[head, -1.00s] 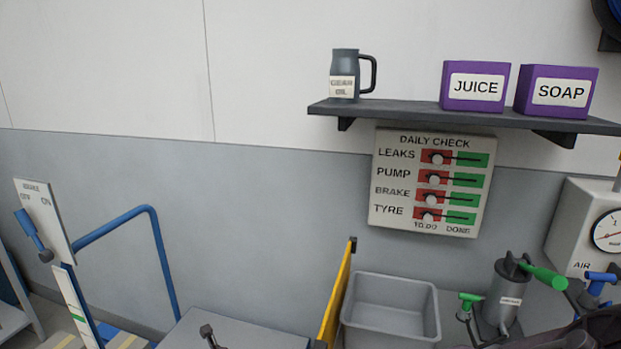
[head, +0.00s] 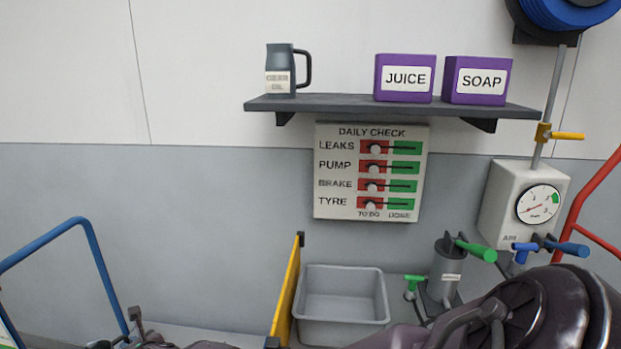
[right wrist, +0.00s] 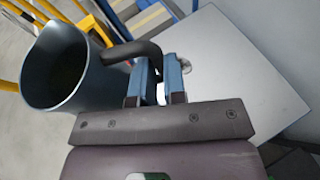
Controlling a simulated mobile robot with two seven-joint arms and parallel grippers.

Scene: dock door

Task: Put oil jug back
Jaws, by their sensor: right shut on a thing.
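My right gripper (right wrist: 160,76) is shut on the dark handle (right wrist: 132,51) of a blue-grey jug (right wrist: 90,88) in the right wrist view. The jug is to the left of the fingers, with its open mouth facing the camera and its inside dark. Its label does not show, and neither this jug nor my right gripper shows in the head view. Another jug, blue-grey with a dark handle and a GEAR OIL label (head: 280,70), stands upright on the left end of the wall shelf (head: 340,103).
Purple JUICE (head: 405,60) and SOAP (head: 478,64) boxes occupy the shelf's right part; bare shelf lies left of JUICE. Below are a daily check board (head: 368,212), a grey bin (head: 343,332), a yellow panel (head: 286,292) and a green-handled pump (head: 444,275). A blue rail (head: 92,250) is at left.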

